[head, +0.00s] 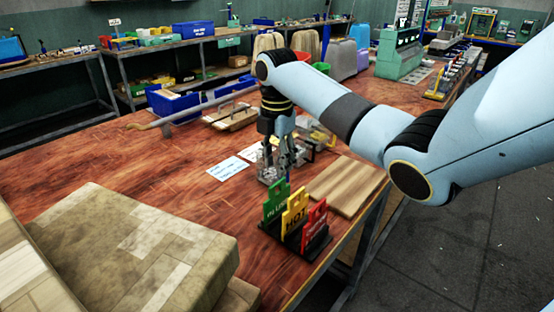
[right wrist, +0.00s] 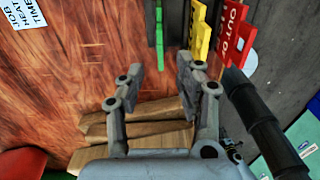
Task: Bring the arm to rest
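My right arm comes in from the right in the head view, and its gripper (head: 280,158) points down over the wooden bench (head: 110,165). It is above and behind a stand of colored sign cards. In the right wrist view the two fingers (right wrist: 158,85) are apart with nothing between them; bench wood and a pale wooden board (right wrist: 150,135) show beyond. My left gripper is in neither view.
Green (head: 276,202), yellow (head: 295,212) and red (head: 315,220) cards stand in a black holder near the bench's front edge. Stacked boxes (head: 140,250) fill the lower left. The bench's left middle is clear.

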